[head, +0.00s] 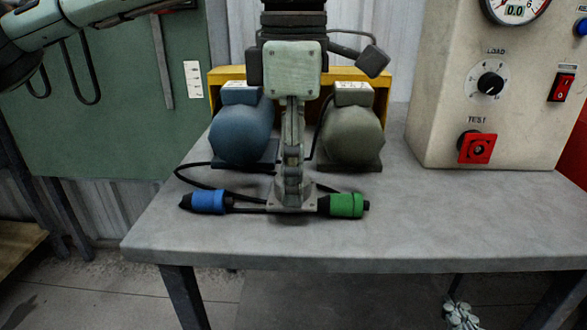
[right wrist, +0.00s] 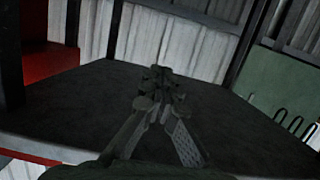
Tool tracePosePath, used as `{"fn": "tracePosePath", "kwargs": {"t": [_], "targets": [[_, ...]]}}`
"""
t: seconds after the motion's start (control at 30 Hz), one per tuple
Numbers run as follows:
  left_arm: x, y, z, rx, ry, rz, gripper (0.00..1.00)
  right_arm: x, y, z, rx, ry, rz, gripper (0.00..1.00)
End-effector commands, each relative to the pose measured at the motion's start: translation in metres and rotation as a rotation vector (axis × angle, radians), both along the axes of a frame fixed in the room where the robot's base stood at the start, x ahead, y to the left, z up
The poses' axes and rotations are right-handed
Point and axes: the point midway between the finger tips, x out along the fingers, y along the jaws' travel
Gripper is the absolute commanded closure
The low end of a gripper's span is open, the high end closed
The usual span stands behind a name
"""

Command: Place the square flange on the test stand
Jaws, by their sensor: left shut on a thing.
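My left gripper (head: 292,184) hangs fingers-down over the front of the grey workbench, seen edge-on. It is shut on a small grey plate-like piece (head: 291,208), which appears to be the square flange. The piece is low at the bench top; I cannot tell whether it touches it. Behind my fingers is a yellow-framed unit (head: 226,74) with a blue rounded body (head: 240,132) and a grey-green one (head: 351,134); it may be the test stand.
A blue-sleeved connector (head: 208,202) and a green-sleeved one (head: 346,206) lie on either side of the held piece, with black cable. A cream control panel (head: 440,100) with gauge, LOAD knob and TEST switch stands at right. The bench top (head: 470,220) is clear at front right.

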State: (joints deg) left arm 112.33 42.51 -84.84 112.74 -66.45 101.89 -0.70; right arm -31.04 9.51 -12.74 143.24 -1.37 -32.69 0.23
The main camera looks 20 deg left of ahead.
Motion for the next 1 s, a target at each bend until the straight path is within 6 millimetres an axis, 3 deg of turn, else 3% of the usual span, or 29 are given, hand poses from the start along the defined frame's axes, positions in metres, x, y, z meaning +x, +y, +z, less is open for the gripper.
{"fn": "tracePosePath", "kwargs": {"t": [0.17,0.2,0.37,0.73,1.0], "targets": [[0.0,0.0,0.0,-0.001,-0.001,0.0,1.0,0.001,0.002,0.004,0.009,-0.017,0.004,1.0],[0.0,0.0,0.0,0.0,0.0,0.0,0.61,0.001,0.003,0.004,0.009,-0.017,0.004,1.0],[0.0,0.0,0.0,0.0,0.0,0.0,0.42,0.0,0.003,0.004,0.008,-0.015,0.004,1.0],[0.0,0.0,0.001,0.0,0.0,0.0,0.42,0.0,0.002,0.002,0.002,0.001,0.003,1.0],[0.0,0.0,0.014,0.0,0.0,0.001,0.42,-0.012,-0.028,-0.041,-0.089,0.211,-0.051,1.0]]}}
